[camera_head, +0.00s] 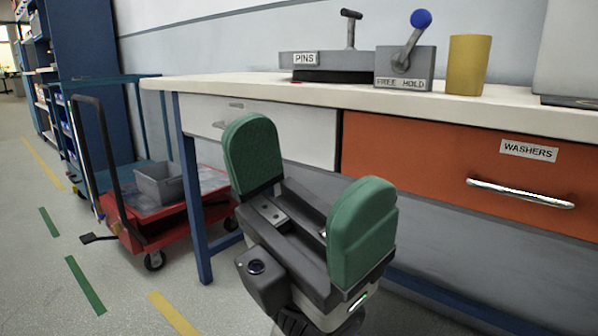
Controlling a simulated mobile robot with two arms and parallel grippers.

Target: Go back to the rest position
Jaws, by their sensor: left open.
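My left gripper (308,203) is in front of the workbench, in the lower middle of the view. Its two green padded fingers stand wide apart with nothing between them. It is open and appears clear of the bench and drawers behind it. My right gripper is not in view.
The workbench (222,87) bears a PINS fixture (310,60), a FREE HOLD block (404,70) with a blue-knobbed lever and a yellow cylinder (467,64). Below are a white drawer (300,131) and an orange WASHERS drawer (430,150). A red cart (167,238) stands left; floor in front is free.

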